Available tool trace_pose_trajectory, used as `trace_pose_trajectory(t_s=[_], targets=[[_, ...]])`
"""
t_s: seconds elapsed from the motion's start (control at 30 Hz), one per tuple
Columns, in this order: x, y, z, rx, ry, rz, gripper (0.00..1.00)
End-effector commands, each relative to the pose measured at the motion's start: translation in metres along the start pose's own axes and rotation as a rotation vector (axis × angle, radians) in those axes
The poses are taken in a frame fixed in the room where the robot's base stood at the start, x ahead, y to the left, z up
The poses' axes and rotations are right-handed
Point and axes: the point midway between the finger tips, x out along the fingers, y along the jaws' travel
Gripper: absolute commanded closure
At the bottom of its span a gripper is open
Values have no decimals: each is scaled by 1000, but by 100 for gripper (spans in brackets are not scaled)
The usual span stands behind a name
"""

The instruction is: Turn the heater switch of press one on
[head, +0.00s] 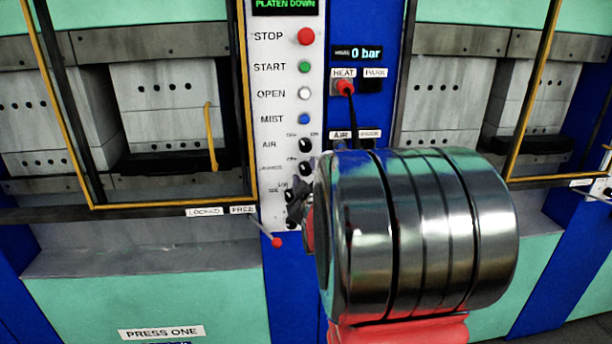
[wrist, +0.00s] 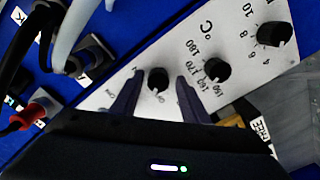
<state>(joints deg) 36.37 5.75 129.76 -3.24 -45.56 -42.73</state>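The press control panel (head: 285,70) stands upright in the middle of the head view. A small black switch knob (wrist: 157,80) with an ON mark beside it sits on the white panel in the wrist view. I cannot read its name, so I cannot confirm it is the heater switch. My gripper (wrist: 159,86) is open, one dark finger on each side of this knob; whether they touch it is unclear. In the head view my gripper (head: 299,202) is at the panel's lower knobs and partly hides them. My wrist hides the panel's lower right.
A °C dial (wrist: 216,70) and a numbered dial (wrist: 274,34) are beside the knob. The AIR knob (head: 306,144) is higher up. A red-tipped lever (head: 277,242) hangs below the panel. A red plug (head: 344,87) with a black cable sits at HEAT.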

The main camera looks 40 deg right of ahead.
Motion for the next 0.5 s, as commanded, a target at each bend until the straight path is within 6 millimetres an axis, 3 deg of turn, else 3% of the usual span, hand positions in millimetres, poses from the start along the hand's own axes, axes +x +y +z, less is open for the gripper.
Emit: trace_pose_trajectory(t_s=[0.5], targets=[[0, 1, 2, -1, -3, 0, 96]])
